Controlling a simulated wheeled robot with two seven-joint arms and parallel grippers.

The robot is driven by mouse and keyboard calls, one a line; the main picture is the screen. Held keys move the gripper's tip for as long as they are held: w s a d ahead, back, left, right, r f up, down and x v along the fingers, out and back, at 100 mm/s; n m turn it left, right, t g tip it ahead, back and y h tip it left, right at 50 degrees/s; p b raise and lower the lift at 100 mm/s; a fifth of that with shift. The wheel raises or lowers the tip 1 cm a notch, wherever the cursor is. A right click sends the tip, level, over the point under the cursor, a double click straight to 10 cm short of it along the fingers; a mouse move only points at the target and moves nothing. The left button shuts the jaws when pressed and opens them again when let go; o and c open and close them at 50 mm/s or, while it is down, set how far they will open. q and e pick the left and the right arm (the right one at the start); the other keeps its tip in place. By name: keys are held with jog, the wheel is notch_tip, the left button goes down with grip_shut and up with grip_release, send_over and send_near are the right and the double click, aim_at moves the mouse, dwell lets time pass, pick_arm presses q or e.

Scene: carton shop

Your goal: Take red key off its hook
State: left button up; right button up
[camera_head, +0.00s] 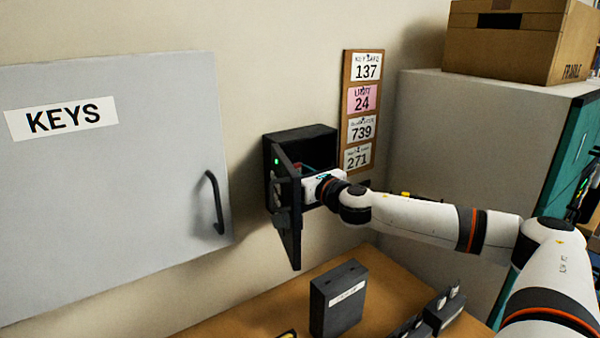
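A small black wall box (320,134) hangs in the middle of the view with its door (287,205) swung open toward me. A tiny red spot shows inside the box, just above my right gripper; it may be the red key, but it is too small to tell. No hook can be made out. My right gripper (303,186) reaches into the box opening from the right. Its fingertips are hidden behind the door, so I cannot see whether they hold anything. My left gripper is not in view.
A large grey cabinet (110,200) labelled KEYS, with a dark handle (216,203), is at left. A number board (348,85) hangs right of the box. Below, a dark box (338,300) stands on a wooden bench (275,306). A carton (515,45) sits on a grey cabinet (470,130).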

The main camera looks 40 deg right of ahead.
jog(key=shift+r, duration=0.2)
jog(key=shift+s+r+p, duration=0.2)
jog(key=shift+r+p, duration=0.15)
jog(key=shift+p, duration=0.2)
jog(key=shift+s+f, duration=0.1)
jog(key=shift+s+b, duration=0.2)
jog(key=shift+b, duration=0.2)
jog(key=shift+s+a+b, duration=0.15)
jog(key=shift+s+b, duration=0.65)
jog(key=shift+s, duration=0.25)
jog(key=shift+s+a+b, duration=0.2)
jog(key=shift+s+b, duration=1.1)
jog(key=shift+s, duration=0.15)
jog(key=shift+s+a+b, duration=0.15)
jog(key=shift+s+b, duration=1.1)
jog(key=shift+s, duration=0.2)
